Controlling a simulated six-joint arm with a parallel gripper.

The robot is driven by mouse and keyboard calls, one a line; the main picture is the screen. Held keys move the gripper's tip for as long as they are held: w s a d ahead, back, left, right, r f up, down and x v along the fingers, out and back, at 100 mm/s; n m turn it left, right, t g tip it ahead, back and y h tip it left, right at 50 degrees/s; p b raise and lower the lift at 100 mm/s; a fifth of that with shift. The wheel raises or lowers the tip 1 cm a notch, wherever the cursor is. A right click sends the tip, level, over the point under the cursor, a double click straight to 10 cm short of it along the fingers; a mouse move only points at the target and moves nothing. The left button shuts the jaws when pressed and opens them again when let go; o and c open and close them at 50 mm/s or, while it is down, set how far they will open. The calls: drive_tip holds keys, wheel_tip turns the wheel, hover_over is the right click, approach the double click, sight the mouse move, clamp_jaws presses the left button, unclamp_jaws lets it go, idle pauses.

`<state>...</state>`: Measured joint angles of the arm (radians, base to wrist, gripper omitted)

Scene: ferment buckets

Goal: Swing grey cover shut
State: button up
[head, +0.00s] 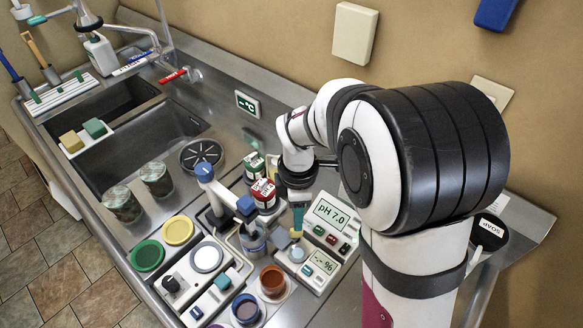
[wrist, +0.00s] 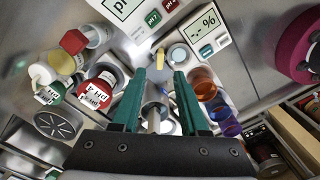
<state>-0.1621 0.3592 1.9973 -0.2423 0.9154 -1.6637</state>
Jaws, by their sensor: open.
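No part in view is plainly a hinged grey cover; I cannot tell which one it is. A round dark grey slotted disc (head: 201,155) lies flat beside the sink, and it also shows in the wrist view (wrist: 57,124). A pale grey disc (head: 207,257) sits on a white unit. My gripper (wrist: 160,74) has teal fingers, apart and with nothing held between them. In the head view it points down in front of the pH meter (head: 331,217), with a small yellow piece (wrist: 161,57) just beyond the fingertips. The arm hides part of the counter behind it.
A clear cup (head: 253,238) with a blue-topped probe stands close by. Orange (head: 272,280) and blue (head: 245,308) cups are in front. Two jars (head: 157,178) stand near the sink. Green and yellow discs lie at the front edge.

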sight(286, 234)
wheel_tip(286, 234, down, 7)
drive_tip(key=shift+f, duration=0.2)
clamp_jaws()
idle(1.4)
